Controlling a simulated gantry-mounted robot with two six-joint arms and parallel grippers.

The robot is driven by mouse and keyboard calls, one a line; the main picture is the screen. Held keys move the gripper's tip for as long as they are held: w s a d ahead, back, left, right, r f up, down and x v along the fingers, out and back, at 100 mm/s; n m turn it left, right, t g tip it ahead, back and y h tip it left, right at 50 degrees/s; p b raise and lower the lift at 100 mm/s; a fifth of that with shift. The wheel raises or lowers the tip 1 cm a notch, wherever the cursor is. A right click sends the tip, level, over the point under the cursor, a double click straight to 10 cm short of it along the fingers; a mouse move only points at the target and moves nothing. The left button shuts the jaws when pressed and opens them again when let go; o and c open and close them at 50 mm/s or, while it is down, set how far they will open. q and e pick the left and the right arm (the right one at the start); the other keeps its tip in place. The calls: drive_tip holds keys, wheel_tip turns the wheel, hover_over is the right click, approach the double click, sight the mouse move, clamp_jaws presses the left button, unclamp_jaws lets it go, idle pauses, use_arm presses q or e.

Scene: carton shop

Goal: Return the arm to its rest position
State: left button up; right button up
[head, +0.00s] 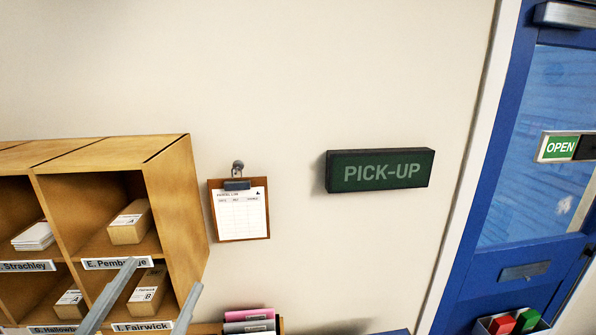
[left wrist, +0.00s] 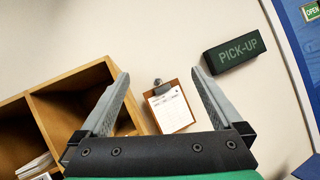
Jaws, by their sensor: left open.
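My left gripper (head: 162,275) comes up from the bottom left of the head view, in front of the wooden pigeonhole shelf. Its two grey fingers are spread apart with nothing between them. In the left wrist view the open fingers (left wrist: 160,74) point at the bare wall, and a hanging clipboard shows behind the gap. My right gripper is in neither view.
The wooden pigeonhole shelf (head: 174,200) holds cartons, including one (head: 130,223) above the "E. Pembridge" label. The clipboard (head: 240,211) and a dark green "PICK-UP" sign (head: 380,171) are on the wall. A blue door (head: 497,285) stands at right.

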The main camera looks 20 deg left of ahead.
use_arm(q)
drive_tip(key=s+d+r+m+t+h, duration=0.1)
drive_tip(key=d+r+m, duration=0.3)
drive_tip(key=r+m, duration=0.5)
drive_tip(key=s+d+r+m+t+h, duration=0.1)
drive_tip(key=r+m, duration=0.9)
drive_tip(key=m, duration=1.3)
drive_tip(key=s+d+t, duration=0.1)
drive_tip(key=d, duration=0.1)
drive_tip(key=shift+s+d+t, duration=0.3)
drive_tip(key=shift+d+t, duration=0.05)
drive_tip(key=shift+t, duration=0.05)
